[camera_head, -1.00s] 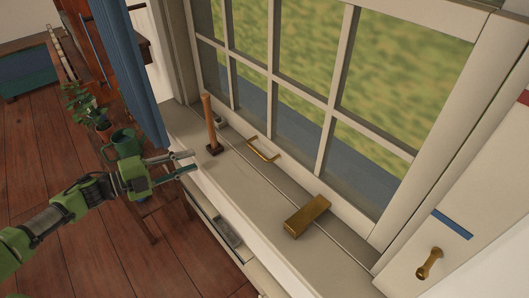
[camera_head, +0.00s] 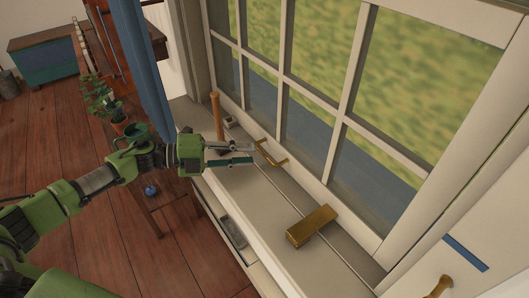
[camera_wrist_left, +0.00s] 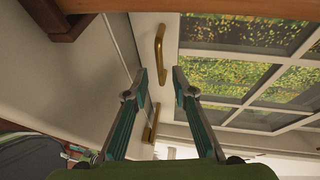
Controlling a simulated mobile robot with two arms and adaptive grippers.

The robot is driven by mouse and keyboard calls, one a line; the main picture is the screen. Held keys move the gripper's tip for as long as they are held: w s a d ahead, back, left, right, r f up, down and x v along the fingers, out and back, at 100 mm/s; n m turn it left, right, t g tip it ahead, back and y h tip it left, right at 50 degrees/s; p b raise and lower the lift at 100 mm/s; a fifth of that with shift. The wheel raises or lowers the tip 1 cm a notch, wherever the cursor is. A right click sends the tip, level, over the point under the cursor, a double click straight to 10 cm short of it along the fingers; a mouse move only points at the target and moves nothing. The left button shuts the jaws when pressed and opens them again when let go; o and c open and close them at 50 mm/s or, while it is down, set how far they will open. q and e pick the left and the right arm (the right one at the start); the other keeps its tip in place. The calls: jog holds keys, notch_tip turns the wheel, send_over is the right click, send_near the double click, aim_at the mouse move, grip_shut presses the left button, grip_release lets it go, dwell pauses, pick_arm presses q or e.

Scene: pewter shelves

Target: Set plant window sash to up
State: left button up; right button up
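The window sash (camera_head: 328,125) is a white, multi-paned frame, and its bottom rail is down at the sill. A brass pull handle (camera_head: 272,157) is fixed low on the sash; it also shows in the wrist view (camera_wrist_left: 159,53), beyond the fingertips. My left gripper (camera_head: 252,154) is open and empty over the sill, its fingertips close to the left end of the handle. In the wrist view the open fingers (camera_wrist_left: 160,72) are apart with nothing between them; I cannot tell whether they touch the handle. My right gripper is not in view.
On the sill (camera_head: 262,207) stand a wooden-handled tool (camera_head: 216,115) behind my gripper and a brass block (camera_head: 311,227) to the right. A blue curtain (camera_head: 143,75) hangs at the left. A potted plant (camera_head: 103,97) stands beyond my arm. The sill between handle and block is clear.

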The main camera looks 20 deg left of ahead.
aim_at(264, 154)
pick_arm(q)
jog(key=x, duration=0.5)
jog(key=shift+w+d, duration=0.2)
jog(key=shift+d, duration=0.1)
grip_shut()
